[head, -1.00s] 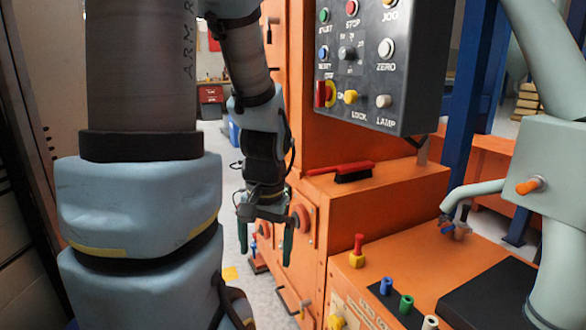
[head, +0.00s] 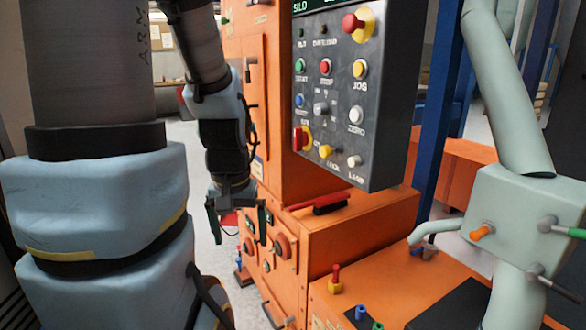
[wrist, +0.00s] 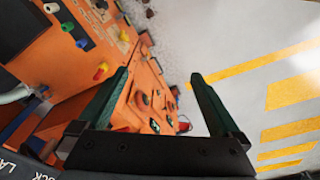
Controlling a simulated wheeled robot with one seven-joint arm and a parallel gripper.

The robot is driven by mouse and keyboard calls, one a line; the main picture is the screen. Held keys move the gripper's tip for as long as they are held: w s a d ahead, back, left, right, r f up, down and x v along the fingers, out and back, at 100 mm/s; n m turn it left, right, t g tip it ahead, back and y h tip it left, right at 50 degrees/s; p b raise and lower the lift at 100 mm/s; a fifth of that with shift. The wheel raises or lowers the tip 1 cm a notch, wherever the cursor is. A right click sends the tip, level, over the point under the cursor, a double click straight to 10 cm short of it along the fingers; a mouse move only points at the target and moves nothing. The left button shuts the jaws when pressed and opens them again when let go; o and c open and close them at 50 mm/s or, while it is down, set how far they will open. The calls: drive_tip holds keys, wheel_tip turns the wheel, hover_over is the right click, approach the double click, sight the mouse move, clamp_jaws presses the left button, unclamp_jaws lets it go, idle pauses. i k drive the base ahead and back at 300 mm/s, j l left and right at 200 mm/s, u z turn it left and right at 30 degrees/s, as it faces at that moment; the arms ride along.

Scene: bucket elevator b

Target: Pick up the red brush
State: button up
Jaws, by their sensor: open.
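The red brush (head: 318,200), with a red handle and dark bristles, lies on an orange ledge (head: 350,227) of the machine, below the control panel. My gripper (head: 238,234) hangs to the left of the brush in the head view, apart from it, with its fingers pointing down. In the wrist view the two green fingers (wrist: 160,82) are spread wide with nothing between them. I cannot clearly make out the brush in the wrist view.
The grey control panel (head: 345,100) with several buttons overhangs the ledge. A red-and-yellow knob (head: 335,280) stands on the lower orange surface. A pale green pipe box (head: 515,215) is at the right. Grey floor (wrist: 250,90) with yellow stripes is clear in the wrist view.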

sight(338, 200)
drive_tip(key=z, duration=2.45)
drive_tip(key=k+j+u, duration=0.2)
drive_tip(key=j, duration=1)
drive_tip(key=i+j+u, duration=0.1)
drive_tip(key=j+u, duration=0.15)
drive_tip(key=j, duration=0.9)
drive_tip(key=j+u, duration=0.2)
drive_tip(key=j, duration=1.05)
drive_tip(key=i, duration=0.05)
